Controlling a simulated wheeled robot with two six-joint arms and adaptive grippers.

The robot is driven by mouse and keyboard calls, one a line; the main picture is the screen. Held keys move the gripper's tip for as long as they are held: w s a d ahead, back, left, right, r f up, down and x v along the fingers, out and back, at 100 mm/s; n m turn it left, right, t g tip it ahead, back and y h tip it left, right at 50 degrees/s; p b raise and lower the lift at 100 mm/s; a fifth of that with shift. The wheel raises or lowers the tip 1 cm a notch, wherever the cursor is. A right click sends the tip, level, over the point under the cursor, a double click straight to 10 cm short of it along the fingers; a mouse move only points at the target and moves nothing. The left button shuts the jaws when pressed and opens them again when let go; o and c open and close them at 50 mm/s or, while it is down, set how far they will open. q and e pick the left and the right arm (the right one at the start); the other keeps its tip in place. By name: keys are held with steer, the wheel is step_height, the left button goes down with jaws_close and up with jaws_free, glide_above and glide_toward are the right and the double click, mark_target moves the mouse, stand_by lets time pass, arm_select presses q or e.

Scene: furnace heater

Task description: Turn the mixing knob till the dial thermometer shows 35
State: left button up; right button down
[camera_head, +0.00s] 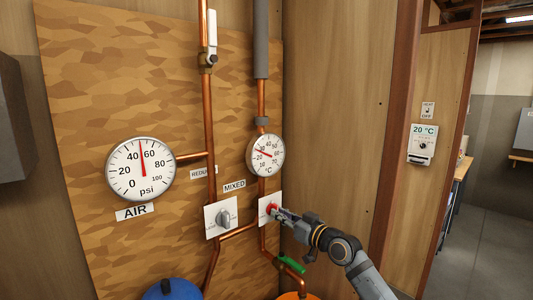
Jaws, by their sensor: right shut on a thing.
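The dial thermometer (266,155), round and white with a °C scale, sits on the right copper pipe. Its red needle points up and left, at roughly 20 to 25; the small figures are hard to read exactly. Below it, a red knob (271,208) sits on a white plate (263,216), partly hidden by my gripper. My right gripper (279,212) is shut on this red knob, its arm coming from the lower right. A "MIXED" label (235,186) is left of the knob, below the thermometer's level. My left gripper is not in view.
A grey knob (224,218) on its own white plate is close at the left. An air gauge (141,169) hangs farther left. A green lever (292,265) is below my right gripper. A 20 °C wall thermostat (422,144) is at the right.

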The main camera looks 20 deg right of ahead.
steer(key=m+p, duration=0.2)
steer(key=m, duration=0.1)
steer(key=shift+f, duration=0.1)
stand_by(0.4)
steer(key=shift+m+p, duration=0.5)
steer(key=shift+m, duration=0.1)
steer(key=c, duration=1.2)
jaws_free()
steer(key=shift+s, duration=0.1)
